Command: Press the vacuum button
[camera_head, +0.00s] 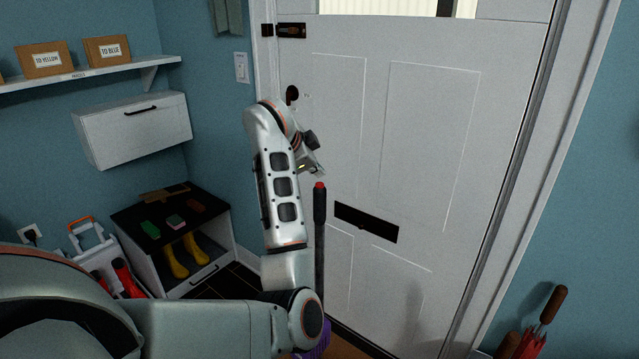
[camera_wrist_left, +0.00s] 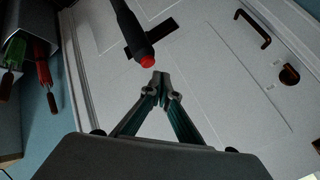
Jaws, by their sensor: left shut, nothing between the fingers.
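The vacuum (camera_head: 319,240) stands upright in front of the white door, with a dark handle and a red button (camera_head: 319,185) on its top end. Part of its purple base shows low down behind my arm. My left gripper (camera_head: 318,171) is just above and close to the red button in the head view. In the left wrist view, my left gripper (camera_wrist_left: 161,80) is shut and empty, its fingertips a little below and right of the red button (camera_wrist_left: 147,62) in the picture. A small gap shows there between tips and button. My right gripper is not in view.
The white door (camera_head: 430,120) with a black mail slot (camera_head: 366,222) is behind the vacuum. A low cabinet (camera_head: 205,285) with yellow boots (camera_head: 175,262) stands left. A red umbrella (camera_head: 530,343) is at the lower right. A wall cabinet (camera_head: 135,130) hangs left.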

